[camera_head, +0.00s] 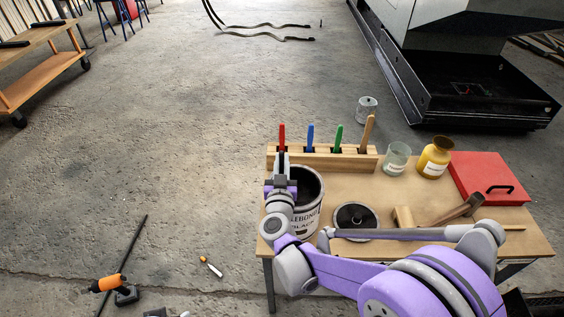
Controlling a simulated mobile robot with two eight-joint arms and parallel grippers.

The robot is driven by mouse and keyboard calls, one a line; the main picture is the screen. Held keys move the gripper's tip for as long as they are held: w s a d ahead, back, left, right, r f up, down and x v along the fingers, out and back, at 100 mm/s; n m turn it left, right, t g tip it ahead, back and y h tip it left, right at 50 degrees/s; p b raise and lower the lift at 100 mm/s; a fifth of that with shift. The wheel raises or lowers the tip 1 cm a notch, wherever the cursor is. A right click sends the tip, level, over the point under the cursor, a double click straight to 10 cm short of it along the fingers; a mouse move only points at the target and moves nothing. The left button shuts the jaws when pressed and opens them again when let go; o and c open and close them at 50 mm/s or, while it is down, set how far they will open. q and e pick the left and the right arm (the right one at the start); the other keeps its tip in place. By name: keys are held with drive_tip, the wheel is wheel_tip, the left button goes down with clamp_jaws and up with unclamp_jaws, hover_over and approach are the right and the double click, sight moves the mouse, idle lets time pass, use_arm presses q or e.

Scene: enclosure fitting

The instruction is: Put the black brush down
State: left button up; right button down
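I cannot make out a black brush for certain. A wooden rack (330,158) at the back of the table holds upright handles: red (282,136), blue (310,136), green (338,138) and bare wood (367,132). An open can labelled black (306,222) stands at the table's left, with a dark inside. My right gripper (282,162) is over the can's left rim, in front of the red handle. Its fingers point away from me, and I cannot tell whether they hold anything. My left gripper is out of view.
A round black lid (356,217) lies right of the can. A glass jar (397,160), a yellow jar (434,158), a red case (490,178) and a hammer (460,210) are farther right. A power drill (108,284) lies on the floor at left.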

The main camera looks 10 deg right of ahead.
drive_tip(key=shift+f, duration=0.15)
drive_tip(key=c, duration=0.8)
unclamp_jaws()
drive_tip(key=shift+c, duration=0.2)
